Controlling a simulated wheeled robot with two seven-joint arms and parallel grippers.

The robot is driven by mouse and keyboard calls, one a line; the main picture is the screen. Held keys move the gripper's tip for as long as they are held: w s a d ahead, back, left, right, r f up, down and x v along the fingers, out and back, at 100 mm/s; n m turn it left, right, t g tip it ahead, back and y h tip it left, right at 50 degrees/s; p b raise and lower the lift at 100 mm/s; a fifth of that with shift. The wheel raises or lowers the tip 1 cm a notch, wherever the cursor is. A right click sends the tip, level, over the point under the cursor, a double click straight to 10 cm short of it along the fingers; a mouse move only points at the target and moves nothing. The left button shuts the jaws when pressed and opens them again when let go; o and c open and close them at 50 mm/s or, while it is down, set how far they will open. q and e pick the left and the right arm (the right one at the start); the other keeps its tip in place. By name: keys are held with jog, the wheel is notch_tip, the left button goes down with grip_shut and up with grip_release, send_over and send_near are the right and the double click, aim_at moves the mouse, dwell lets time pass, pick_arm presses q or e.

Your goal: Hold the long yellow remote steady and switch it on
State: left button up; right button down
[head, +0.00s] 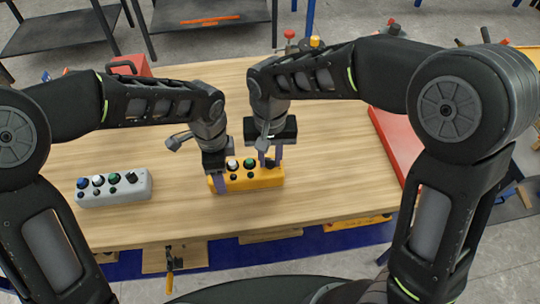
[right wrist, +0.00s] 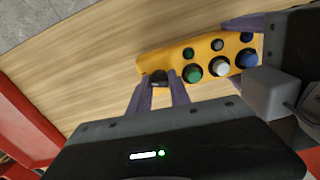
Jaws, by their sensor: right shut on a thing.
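The long yellow remote (head: 262,182) lies on the wooden table, with coloured buttons on top and a black knob (right wrist: 159,77) at its right end. My left gripper (head: 218,182) straddles the remote's left end, with a finger along each long side. The left fingers partly hide that end. My right gripper (head: 270,158) points down at the right end; the right wrist view shows its two fingers (right wrist: 160,92) closed around the black knob. In that view the green, white and blue buttons (right wrist: 219,66) stay uncovered.
A grey remote (head: 115,190) with similar buttons and a black knob lies to the left on the table (head: 150,225). A red box (head: 128,66) stands at the back left. A red object (head: 393,140) lies along the right edge. The table between the remotes is clear.

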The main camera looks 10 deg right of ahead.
aim_at(270, 159)
jog(key=shift+m, duration=1.1)
jog(key=c, duration=1.2)
grip_release()
jog(key=shift+r, duration=0.1)
notch_tip(270, 159, up, 12)
